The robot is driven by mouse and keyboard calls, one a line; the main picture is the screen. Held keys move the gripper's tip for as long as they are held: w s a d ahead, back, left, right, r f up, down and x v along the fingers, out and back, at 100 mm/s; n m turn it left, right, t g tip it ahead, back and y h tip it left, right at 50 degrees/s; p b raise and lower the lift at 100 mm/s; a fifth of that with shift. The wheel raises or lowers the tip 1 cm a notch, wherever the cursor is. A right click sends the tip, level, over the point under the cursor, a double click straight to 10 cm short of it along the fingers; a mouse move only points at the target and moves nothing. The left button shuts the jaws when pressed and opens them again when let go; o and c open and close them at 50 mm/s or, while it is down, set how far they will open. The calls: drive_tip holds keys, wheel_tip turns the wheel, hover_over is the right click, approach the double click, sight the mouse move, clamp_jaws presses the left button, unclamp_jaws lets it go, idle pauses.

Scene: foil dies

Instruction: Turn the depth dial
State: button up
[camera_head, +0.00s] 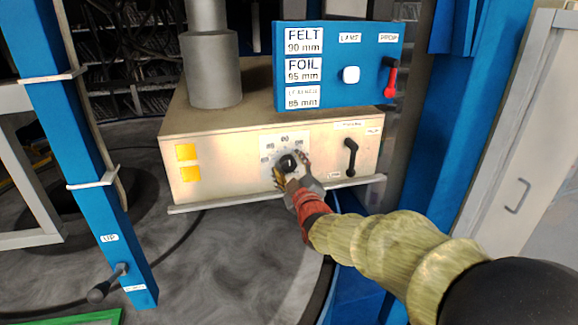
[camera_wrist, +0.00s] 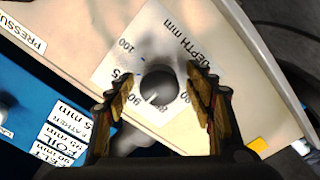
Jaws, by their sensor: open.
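The depth dial is a round dark knob (camera_wrist: 158,84) on a white scale plate (camera_wrist: 128,56) marked "DEPTH mm", on the front of a cream box (camera_head: 225,158). In the head view the knob (camera_head: 288,163) is partly covered by my gripper (camera_head: 284,176). In the wrist view my gripper (camera_wrist: 157,98) is open, with one finger on each side of the knob and a visible gap on both sides. A light pointer line on the knob points toward the lower left, near the "90" mark. I cannot tell how close the fingertips are in depth.
A blue panel (camera_head: 338,95) above lists felt 90 mm and foil 95 mm, with a white button (camera_head: 351,75) and a red lever (camera_head: 390,82). A black handle (camera_head: 351,155) is right of the dial. A ledge (camera_head: 235,202) runs below. Blue posts (camera_head: 85,130) stand left and right.

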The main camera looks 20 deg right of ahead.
drive_tip(key=s, duration=1.1)
drive_tip(key=shift+s, duration=0.35)
drive_tip(key=s+f+m+g, duration=0.6)
drive_tip(key=s+f+g, duration=0.4)
drive_tip(key=f, duration=0.5)
drive_tip(key=s+r+m+g, duration=0.3)
drive_tip(key=s, duration=1.6)
drive_tip(key=shift+s, duration=0.15)
drive_tip(key=shift+r+t, duration=0.3)
drive_tip(key=shift+r, duration=1.2)
